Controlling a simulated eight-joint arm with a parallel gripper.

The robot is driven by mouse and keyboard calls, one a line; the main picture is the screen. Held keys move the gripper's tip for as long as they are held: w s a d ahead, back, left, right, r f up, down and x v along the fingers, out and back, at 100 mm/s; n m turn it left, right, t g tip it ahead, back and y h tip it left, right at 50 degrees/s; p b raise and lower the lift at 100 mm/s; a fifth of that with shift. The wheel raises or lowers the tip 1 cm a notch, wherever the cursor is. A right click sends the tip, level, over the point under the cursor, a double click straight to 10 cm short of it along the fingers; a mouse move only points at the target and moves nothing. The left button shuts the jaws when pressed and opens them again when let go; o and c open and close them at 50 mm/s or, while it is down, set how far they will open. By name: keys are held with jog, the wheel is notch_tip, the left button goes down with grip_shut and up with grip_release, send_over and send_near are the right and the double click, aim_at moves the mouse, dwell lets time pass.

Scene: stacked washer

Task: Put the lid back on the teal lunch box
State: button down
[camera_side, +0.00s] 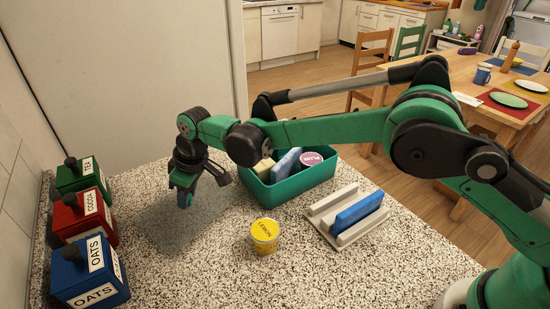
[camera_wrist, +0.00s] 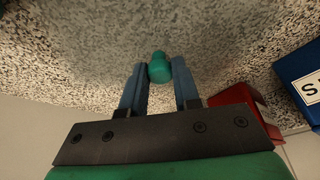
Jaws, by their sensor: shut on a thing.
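The teal lunch box (camera_side: 290,193) stands open on the speckled counter, right of my gripper in the side view. A pale yellow block, a light blue slab and a round pot marked PLUM (camera_side: 311,159) sit in it. My gripper (camera_side: 184,188) is left of the box, pointing down near the counter. In the wrist view my gripper (camera_wrist: 160,85) is shut on a teal knob (camera_wrist: 159,68). The knob appears to belong to the lid (camera_side: 185,212), a see-through greyish sheet whose edges are hard to make out. I cannot tell whether the lid touches the counter.
A yellow LEMON pot (camera_side: 265,236) stands in front of the box. A pale rack (camera_side: 323,222) holding a blue slab (camera_side: 358,212) is to its right. TEA (camera_side: 80,175), COCOA (camera_side: 84,217) and OATS (camera_side: 91,272) canisters line the left wall. Counter between canisters and LEMON pot is clear.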

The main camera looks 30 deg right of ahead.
aim_at(194, 202)
notch_tip(194, 202, up, 9)
jog(key=s+d+r+m+h, duration=0.1)
jog(key=d+r+m, duration=0.1)
jog(key=d, duration=0.9)
jog(key=s+d+r+m, duration=0.1)
jog(key=d+r+m, duration=0.1)
jog(key=d, duration=0.9)
jog(key=shift+t, duration=0.4)
jog(key=shift+s+a+f, duration=0.1)
jog(key=shift+f, duration=3.15)
jog(key=shift+f, duration=0.2)
jog(key=shift+c, duration=0.4)
grip_release()
